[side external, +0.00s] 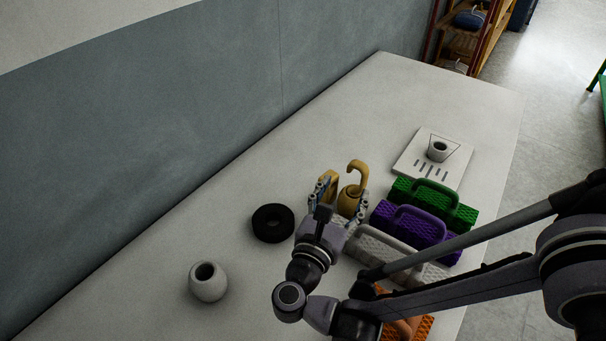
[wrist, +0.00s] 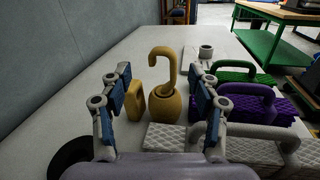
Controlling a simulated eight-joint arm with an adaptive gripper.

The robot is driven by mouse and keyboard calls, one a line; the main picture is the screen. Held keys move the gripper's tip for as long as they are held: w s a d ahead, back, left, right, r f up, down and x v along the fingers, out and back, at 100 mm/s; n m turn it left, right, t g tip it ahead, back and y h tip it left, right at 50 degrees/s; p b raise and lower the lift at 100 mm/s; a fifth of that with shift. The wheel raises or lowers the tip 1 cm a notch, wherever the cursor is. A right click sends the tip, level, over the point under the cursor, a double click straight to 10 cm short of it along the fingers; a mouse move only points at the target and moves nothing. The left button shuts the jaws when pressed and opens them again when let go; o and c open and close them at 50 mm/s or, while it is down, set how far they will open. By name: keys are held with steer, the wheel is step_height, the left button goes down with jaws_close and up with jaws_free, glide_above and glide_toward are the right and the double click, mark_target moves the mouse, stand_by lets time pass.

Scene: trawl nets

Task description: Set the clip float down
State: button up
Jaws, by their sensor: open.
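The clip float is most likely the mustard-yellow round body with a curved hook on top (side external: 349,201). It stands upright on the table, hook up, and it also shows in the wrist view (wrist: 164,104). My gripper (side external: 343,197) is open around or just short of it; no finger clearly touches it. In the wrist view the float sits between the two fingers (wrist: 160,98), beyond the tips. A second yellow piece, a flat-sided loop (wrist: 135,101), stands just left of the float, near the left finger. In the side view my gripper partly hides both.
Green (side external: 434,205), purple (side external: 411,226) and white (side external: 376,245) handled net bundles line the right, with orange (side external: 418,328) nearest. A black ring (side external: 273,223) and pale round pot (side external: 208,282) lie left. A marked white plate (side external: 413,161) bears a small pale cup (side external: 437,153). The far-left table is clear.

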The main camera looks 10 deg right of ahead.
mark_target(358, 163)
steer(key=shift+w+d+f, duration=0.1)
steer(key=shift+w+f, duration=0.1)
steer(key=shift+f, duration=0.65)
steer(key=x, duration=1)
steer(key=shift+w+d, duration=0.15)
steer(key=shift+w, duration=0.1)
jaws_close()
